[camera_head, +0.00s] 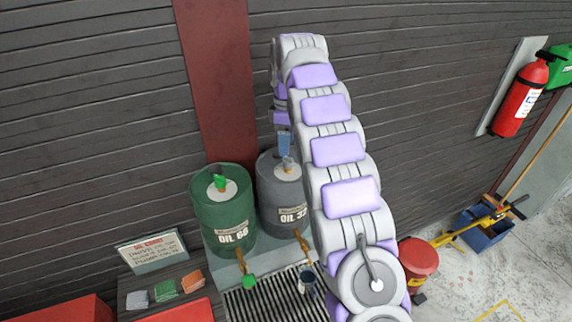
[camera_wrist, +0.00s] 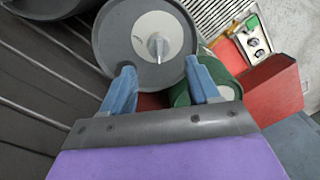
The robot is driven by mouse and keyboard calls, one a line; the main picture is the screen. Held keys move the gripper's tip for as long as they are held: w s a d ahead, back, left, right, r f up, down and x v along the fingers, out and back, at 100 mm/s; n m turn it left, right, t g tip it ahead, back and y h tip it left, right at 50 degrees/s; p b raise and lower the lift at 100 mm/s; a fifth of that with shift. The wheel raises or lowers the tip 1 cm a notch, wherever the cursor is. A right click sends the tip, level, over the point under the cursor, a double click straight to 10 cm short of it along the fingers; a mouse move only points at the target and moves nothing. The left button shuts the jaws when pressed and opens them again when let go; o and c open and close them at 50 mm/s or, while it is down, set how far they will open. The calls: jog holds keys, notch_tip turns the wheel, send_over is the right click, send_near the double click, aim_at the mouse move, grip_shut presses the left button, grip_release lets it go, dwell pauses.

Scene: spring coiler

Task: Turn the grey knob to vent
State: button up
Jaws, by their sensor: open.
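The grey knob (camera_head: 288,162) stands on a pale disc on top of the grey drum (camera_head: 280,190) labelled OIL 32. In the wrist view the knob (camera_wrist: 158,46) sits upright at the centre of the pale disc on the drum's lid (camera_wrist: 118,42). My gripper (camera_wrist: 161,72) has its two blue fingers spread. The fingertips lie on either side of the knob's line but below it in the wrist view, with no contact visible. In the head view my gripper (camera_head: 285,148) is just above the drum top. Any vent marking is too small to read.
A green drum (camera_head: 222,222) with a green knob stands left of the grey drum. A sign (camera_head: 152,250) and coloured cloths are at left. A red bucket (camera_head: 417,262) stands right. The slatted wall is close behind.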

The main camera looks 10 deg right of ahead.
aim_at(288, 161)
jog(key=f, duration=0.4)
jog(key=shift+s+d+f+p, duration=0.15)
jog(key=shift+d+f+p, duration=0.1)
jog(key=shift+p, duration=0.15)
jog(key=shift+a+f, duration=0.15)
jog(key=shift+f, duration=0.55)
jog(key=shift+c, duration=0.2)
jog(key=c, duration=1)
